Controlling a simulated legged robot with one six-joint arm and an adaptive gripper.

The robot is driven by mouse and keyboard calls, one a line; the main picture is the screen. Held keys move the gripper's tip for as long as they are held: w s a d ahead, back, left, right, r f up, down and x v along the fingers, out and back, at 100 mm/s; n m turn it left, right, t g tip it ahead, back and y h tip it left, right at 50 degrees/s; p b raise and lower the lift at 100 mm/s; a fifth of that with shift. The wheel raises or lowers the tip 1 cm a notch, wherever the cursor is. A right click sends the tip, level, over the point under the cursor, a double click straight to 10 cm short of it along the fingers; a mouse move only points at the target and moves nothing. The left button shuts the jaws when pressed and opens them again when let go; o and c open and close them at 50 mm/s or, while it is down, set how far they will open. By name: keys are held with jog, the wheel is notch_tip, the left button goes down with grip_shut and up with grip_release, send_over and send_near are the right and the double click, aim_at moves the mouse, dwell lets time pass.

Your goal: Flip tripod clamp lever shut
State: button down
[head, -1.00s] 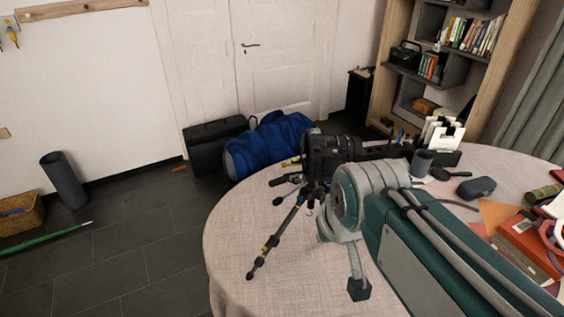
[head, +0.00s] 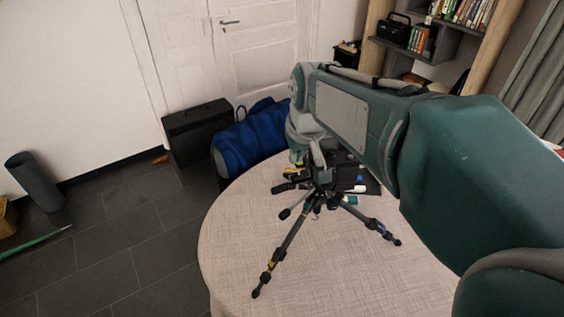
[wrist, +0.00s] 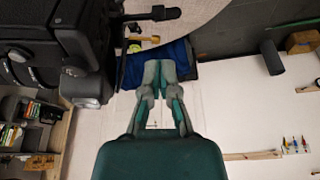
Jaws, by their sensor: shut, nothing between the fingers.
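A black tripod (head: 316,192) stands on the round table (head: 370,265) with its legs spread. The black camera (head: 345,172) on top is partly hidden behind my arm. In the wrist view, which looks upside down, the camera (wrist: 35,40) fills the upper left. A dark handle (wrist: 150,14) sticks out beside it; I cannot tell whether it is the clamp lever. My gripper (wrist: 160,65) has its fingertips together and empty, right of the camera in the picture and apart from it. I cannot make out the gripper clearly in the head view.
A blue bag (head: 250,138) and a black case (head: 195,130) stand on the floor beyond the table. A small yellow object (wrist: 135,47) lies near the table edge in the wrist view. The near left part of the tabletop is clear.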

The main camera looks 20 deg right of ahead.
jog(key=x, duration=1)
